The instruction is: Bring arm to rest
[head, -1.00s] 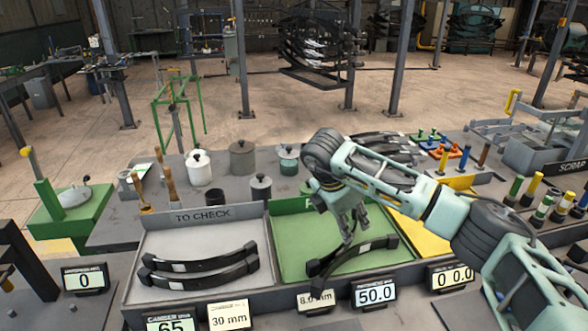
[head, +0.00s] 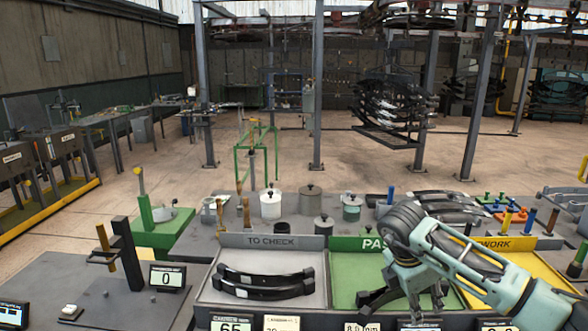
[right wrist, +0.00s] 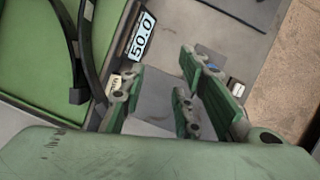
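My right arm reaches in from the right in the head view. Its gripper (head: 415,302) is over the front of the green PASS tray (head: 350,268), partly hidden by its own links. In the right wrist view the fingers (right wrist: 160,90) are spread, with nothing between them. Dark leaf springs lie in the green tray, partly behind the gripper in the head view (head: 372,300) and at the upper left of the wrist view (right wrist: 88,55). My left gripper is not in view.
The grey TO CHECK tray (head: 230,262) holds dark leaf springs (head: 265,282). The yellow REWORK tray (head: 545,275) is partly behind my arm. Digital displays (head: 167,277) stand along the bench. Lidded pots (head: 312,203) and a black post (head: 127,253) stand on the bench.

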